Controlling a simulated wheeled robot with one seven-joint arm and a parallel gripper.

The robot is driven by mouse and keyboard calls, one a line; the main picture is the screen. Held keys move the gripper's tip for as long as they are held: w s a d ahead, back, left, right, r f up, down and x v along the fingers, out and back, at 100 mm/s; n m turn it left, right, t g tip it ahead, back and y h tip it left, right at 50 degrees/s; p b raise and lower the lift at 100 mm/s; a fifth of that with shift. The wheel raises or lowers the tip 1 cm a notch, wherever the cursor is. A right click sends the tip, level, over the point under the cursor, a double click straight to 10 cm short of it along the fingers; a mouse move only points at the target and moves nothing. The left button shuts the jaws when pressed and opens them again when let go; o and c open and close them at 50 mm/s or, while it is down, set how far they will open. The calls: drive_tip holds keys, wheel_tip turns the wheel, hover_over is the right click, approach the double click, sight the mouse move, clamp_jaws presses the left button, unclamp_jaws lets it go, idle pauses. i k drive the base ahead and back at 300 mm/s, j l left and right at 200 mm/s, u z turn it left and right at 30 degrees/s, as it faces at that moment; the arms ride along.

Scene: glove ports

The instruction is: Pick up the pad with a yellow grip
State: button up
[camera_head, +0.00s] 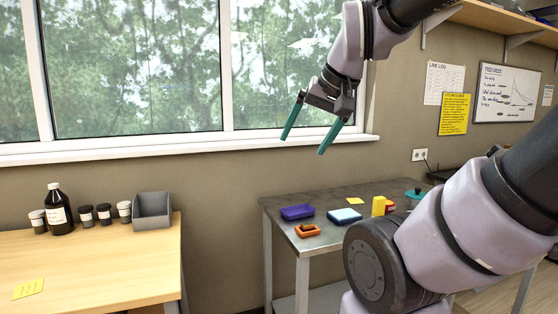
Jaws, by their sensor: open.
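My gripper (302,146) hangs in the air in front of the window, above and behind the near part of the metal table (335,192) in the picture. Its two teal fingers are wide apart with nothing between them. Several small items lie on that table: a purple pad (297,212), an orange pad with a dark top (307,231), a white and blue pad (345,216), and a yellow and red item (380,206). The yellow and red item is small, and I cannot tell whether its yellow part is a grip. My arm partly covers the table's right side.
A teal item (415,193) and a flat yellow note (355,201) also lie on the metal table. A wooden table (100,270) at left holds a dark bottle (59,212), several small jars and a grey bin (152,210). A shelf (500,22) hangs at upper right.

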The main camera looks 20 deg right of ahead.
sight(379, 201)
drive_tip(key=z, duration=1.15)
